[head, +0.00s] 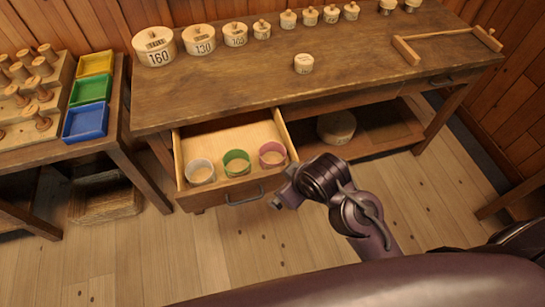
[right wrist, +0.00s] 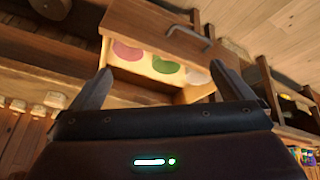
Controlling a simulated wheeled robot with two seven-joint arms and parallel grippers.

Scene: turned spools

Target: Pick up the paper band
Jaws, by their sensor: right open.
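Three round bands stand in a row in the open drawer (head: 232,135): a white band (head: 200,171) at left, a green band (head: 236,162) in the middle and a pink band (head: 272,154) at right. The white one looks most like plain paper. My right gripper (right wrist: 160,70) is open and empty, its two fingers apart. In the right wrist view the pink (right wrist: 127,50), green (right wrist: 165,65) and white bands (right wrist: 197,76) show beyond the fingers. In the head view my right arm is beside the drawer's front right corner. My left gripper is not in view.
The drawer handle (head: 245,196) sticks out in front. The workbench (head: 260,80) above carries several numbered wooden spools and a wooden frame (head: 445,45). Yellow, green and blue trays (head: 86,120) and a peg rack are at left. The floor before the drawer is clear.

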